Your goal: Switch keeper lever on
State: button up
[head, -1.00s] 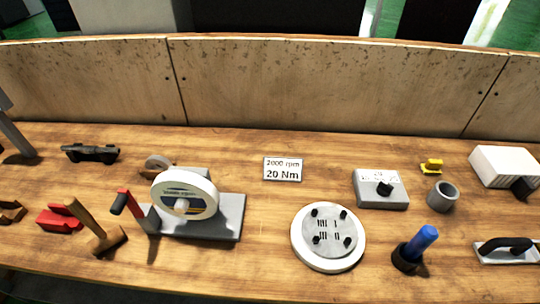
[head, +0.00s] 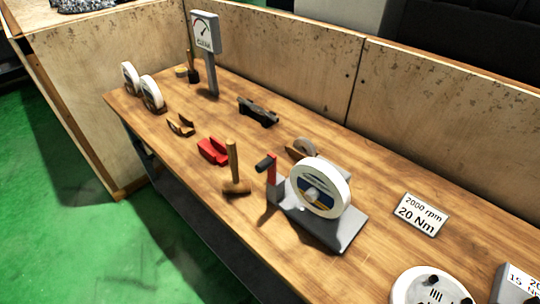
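A red lever (head: 272,172) with a black grip (head: 264,163) stands close to upright on the left side of a grey stand (head: 335,230). It is the only lever I see, and I see no label on it. A white wheel (head: 338,182) with a blue and yellow centre label is on the same stand, just right of the lever. The lever's foot is partly in shadow. My gripper is not in view.
A hammer (head: 233,170) stands handle-up just left of the lever, and a red block (head: 212,151) lies behind it. A sign (head: 419,214) and a round white plate (head: 430,290) are to the right. Wooden panels (head: 290,55) close the bench's back. Green floor (head: 60,190) is open at left.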

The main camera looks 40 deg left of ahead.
aim_at(272, 170)
jog(key=j+u, duration=0.35)
jog(key=i+j+u, duration=0.2)
jog(key=j+u, duration=0.15)
jog(key=i+j+u, duration=0.15)
jog(key=j+u, duration=0.2)
jog(key=j, duration=0.1)
